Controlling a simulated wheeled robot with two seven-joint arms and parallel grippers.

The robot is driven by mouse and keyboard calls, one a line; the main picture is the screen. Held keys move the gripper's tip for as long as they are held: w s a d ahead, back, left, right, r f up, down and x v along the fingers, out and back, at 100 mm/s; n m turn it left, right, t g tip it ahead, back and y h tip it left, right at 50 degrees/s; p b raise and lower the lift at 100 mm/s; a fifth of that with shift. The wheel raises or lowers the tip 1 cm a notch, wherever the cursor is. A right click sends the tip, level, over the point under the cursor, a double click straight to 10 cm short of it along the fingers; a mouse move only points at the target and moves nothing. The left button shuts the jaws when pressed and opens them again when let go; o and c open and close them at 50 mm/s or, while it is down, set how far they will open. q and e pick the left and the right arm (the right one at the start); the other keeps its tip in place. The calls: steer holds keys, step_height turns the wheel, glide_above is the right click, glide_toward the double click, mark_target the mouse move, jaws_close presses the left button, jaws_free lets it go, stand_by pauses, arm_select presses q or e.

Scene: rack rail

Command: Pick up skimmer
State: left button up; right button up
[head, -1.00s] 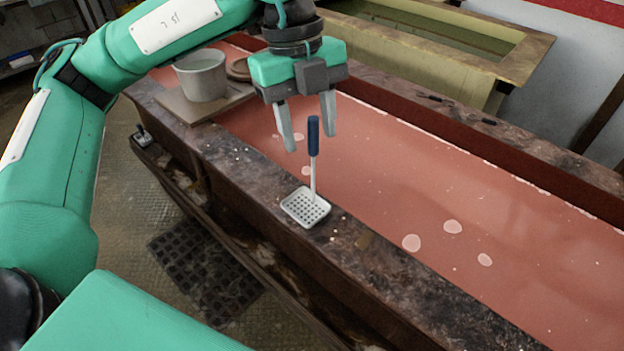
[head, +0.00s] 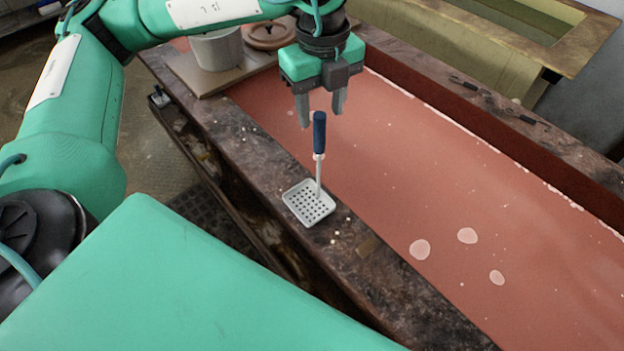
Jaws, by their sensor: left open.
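The skimmer (head: 309,203) has a white, square, perforated head that rests on the near rim of the vat. Its thin white shaft stands up from the head and ends in a dark blue handle (head: 319,134). My left gripper (head: 321,120) is open and empty, with its two grey fingers pointing down. In the picture its fingertips are at the top of the blue handle, one on each side. I cannot tell how far behind or above the handle they are. My right gripper is not in view.
The long vat (head: 380,295) holds reddish liquid with pale patches. A grey pot (head: 217,48) and a round lid (head: 271,36) are on a board (head: 203,84) at the vat's far left end. A second, yellowish tank (head: 480,45) stands behind.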

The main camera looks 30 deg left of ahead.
mark_target(319, 129)
arm_select(q)
steer(key=shift+f, duration=0.3)
steer(key=shift+w+a+f+p, duration=0.1)
steer(key=shift+a+f+p, duration=0.05)
steer(key=shift+f+p, duration=0.55)
step_height(319, 129, down, 3)
steer(key=shift+w+a+f+p, duration=0.15)
steer(key=shift+f+p, duration=0.05)
steer(key=shift+p, duration=0.25)
steer(key=shift+f, duration=0.2)
jaws_close()
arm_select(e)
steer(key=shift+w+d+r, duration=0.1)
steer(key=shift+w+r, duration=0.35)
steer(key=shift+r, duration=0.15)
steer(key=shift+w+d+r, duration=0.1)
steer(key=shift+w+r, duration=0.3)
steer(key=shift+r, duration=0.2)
